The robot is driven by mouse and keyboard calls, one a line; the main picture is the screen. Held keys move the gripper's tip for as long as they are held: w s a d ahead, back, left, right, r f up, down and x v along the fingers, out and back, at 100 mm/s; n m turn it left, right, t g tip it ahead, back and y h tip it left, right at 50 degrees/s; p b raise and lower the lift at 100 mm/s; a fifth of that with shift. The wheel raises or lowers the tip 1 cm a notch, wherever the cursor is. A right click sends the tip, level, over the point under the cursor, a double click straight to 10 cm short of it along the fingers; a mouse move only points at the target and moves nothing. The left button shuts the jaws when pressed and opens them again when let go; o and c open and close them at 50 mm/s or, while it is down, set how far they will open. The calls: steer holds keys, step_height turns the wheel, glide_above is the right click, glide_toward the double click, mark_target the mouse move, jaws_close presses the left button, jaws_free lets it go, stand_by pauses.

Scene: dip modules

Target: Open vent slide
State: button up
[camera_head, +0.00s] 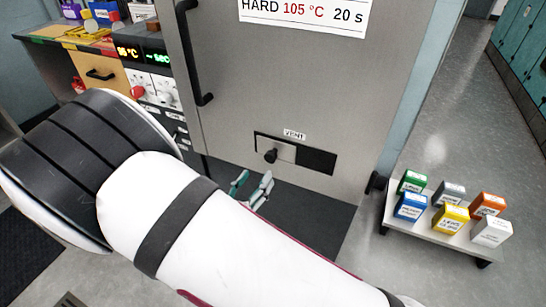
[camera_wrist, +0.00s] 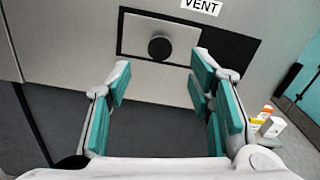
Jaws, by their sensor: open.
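The vent slide (camera_head: 281,152) is a light metal plate with a round black knob (camera_head: 270,156), set in a dark slot (camera_head: 317,159) low on the grey cabinet. The plate covers the slot's left part; the right part shows dark. A VENT label (camera_head: 294,134) sits above. In the wrist view the knob (camera_wrist: 160,47) stands out from the plate, beyond the fingertips and near the middle. My gripper (camera_wrist: 161,85) is open and empty, with teal finger pads apart. In the head view my gripper (camera_head: 251,187) is below the slot, partly hidden by my arm.
A long black handle (camera_head: 206,98) runs down the cabinet's left side. A control panel (camera_head: 152,75) with a red knob is further left. Open floor (camera_head: 440,120) lies behind the cart.

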mark_target(269, 159)
steer(key=b+x, duration=0.1)
steer(key=x, duration=0.9)
jaws_close()
